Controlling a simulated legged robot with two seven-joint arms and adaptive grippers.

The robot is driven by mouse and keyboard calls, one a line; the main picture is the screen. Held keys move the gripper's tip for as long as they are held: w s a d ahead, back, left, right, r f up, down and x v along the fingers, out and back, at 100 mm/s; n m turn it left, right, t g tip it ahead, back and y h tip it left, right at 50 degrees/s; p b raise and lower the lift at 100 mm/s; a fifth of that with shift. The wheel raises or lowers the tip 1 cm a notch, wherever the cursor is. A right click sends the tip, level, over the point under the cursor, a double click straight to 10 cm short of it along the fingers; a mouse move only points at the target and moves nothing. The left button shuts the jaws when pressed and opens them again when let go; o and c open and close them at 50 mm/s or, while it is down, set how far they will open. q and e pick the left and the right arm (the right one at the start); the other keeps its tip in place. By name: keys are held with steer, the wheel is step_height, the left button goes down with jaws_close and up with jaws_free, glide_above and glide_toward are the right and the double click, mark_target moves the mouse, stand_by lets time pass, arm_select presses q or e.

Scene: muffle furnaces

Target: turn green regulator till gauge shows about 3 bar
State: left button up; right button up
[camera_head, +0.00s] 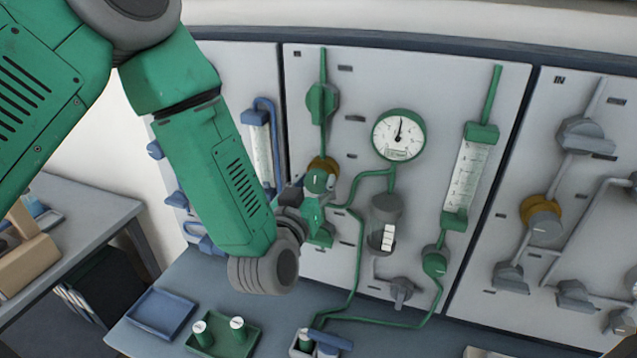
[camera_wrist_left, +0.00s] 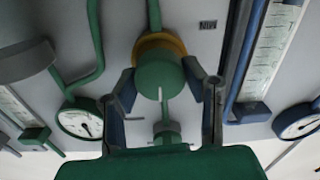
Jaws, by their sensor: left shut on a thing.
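The green regulator (camera_head: 319,181), a round green knob with a brass collar and a white mark, sits on the middle panel below a green valve. In the left wrist view the regulator (camera_wrist_left: 160,76) lies between the two fingers of my left gripper (camera_wrist_left: 161,92), one on each side, shut on it. In the head view my left gripper (camera_head: 308,200) reaches it from the lower left and partly hides it. The green-rimmed gauge (camera_head: 398,135) is to the right; its needle points nearly straight up, slightly right. Its numbers are too small to read. My right gripper is not in view.
A green flowmeter (camera_head: 466,180) and green pipes are right of the gauge. A blue flowmeter (camera_head: 260,150) stands close behind my left arm. Below, the bench holds a blue tray (camera_head: 161,313) and a green tray (camera_head: 243,341) with small containers. Grey fittings line the right panel.

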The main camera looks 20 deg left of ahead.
arm_select(q)
steer(key=shift+w+a, duration=0.1)
steer(key=shift+a, duration=0.05)
steer(key=shift+b, duration=0.3)
steer(key=o, duration=1.2)
steer(key=shift+c, duration=0.2)
steer(key=s, duration=1.2)
steer(key=shift+a, duration=0.1)
